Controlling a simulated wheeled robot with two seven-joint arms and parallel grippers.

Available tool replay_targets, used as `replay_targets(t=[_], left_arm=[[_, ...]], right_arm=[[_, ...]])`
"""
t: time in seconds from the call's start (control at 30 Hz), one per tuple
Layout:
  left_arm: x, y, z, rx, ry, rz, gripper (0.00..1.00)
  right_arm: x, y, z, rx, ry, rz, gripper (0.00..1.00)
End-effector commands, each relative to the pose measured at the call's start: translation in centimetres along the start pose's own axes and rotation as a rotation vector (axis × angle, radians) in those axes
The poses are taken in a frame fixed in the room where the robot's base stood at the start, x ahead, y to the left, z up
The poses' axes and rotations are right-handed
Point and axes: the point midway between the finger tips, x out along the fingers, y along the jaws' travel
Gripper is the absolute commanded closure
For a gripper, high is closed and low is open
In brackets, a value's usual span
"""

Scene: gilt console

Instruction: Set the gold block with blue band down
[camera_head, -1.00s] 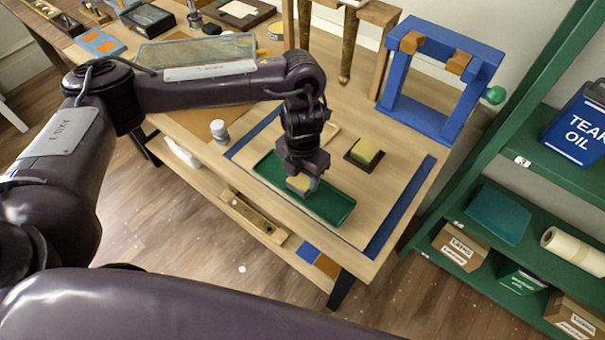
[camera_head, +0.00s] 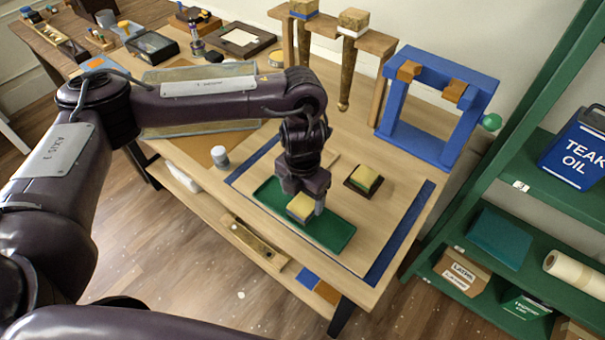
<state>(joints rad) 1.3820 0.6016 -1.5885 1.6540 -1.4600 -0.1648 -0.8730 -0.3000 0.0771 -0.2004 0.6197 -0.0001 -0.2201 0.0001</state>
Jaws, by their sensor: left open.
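A gold-topped block (camera_head: 299,207) stands in the green tray (camera_head: 335,241), toward its middle. Its band is partly hidden by my gripper and too small to read surely. My left gripper (camera_head: 305,204) points down over the block, jaws open, one finger showing at its right side. A second gold block (camera_head: 365,177) with a green band sits on a dark square base beyond the tray. A gold block (camera_head: 304,8) with a clear blue band stands on the wooden stand at the back. My right gripper is not in view.
Another gold block (camera_head: 353,21) stands on the wooden stand (camera_head: 376,42). A blue frame (camera_head: 437,105) rises behind the tray. A small white-capped jar (camera_head: 220,156) is left of the mat. The tray's right end is clear. Green shelves (camera_head: 520,174) stand at the right.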

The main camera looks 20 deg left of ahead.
Motion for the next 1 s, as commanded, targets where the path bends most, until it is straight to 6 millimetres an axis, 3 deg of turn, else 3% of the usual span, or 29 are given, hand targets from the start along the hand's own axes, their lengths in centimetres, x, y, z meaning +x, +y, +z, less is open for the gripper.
replay_targets(t=[0.03,0.2,0.43,0.6,1.0], left_arm=[[-1.4,0.1,0.2,0.003,-0.007,0.003,0.28],[-4.9,0.1,0.1,0.003,-0.006,0.003,0.28],[-8.2,0.0,0.1,0.001,-0.004,0.002,0.28],[-9.3,0.0,0.0,0.001,-0.001,0.001,0.28],[-9.4,0.0,0.0,0.001,0.000,0.000,0.28]], right_arm=[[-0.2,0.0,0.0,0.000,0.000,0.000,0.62],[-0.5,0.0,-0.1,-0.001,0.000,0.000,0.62],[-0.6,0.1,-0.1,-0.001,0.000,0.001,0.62],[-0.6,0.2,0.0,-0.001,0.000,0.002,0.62],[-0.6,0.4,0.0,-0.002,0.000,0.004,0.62]])
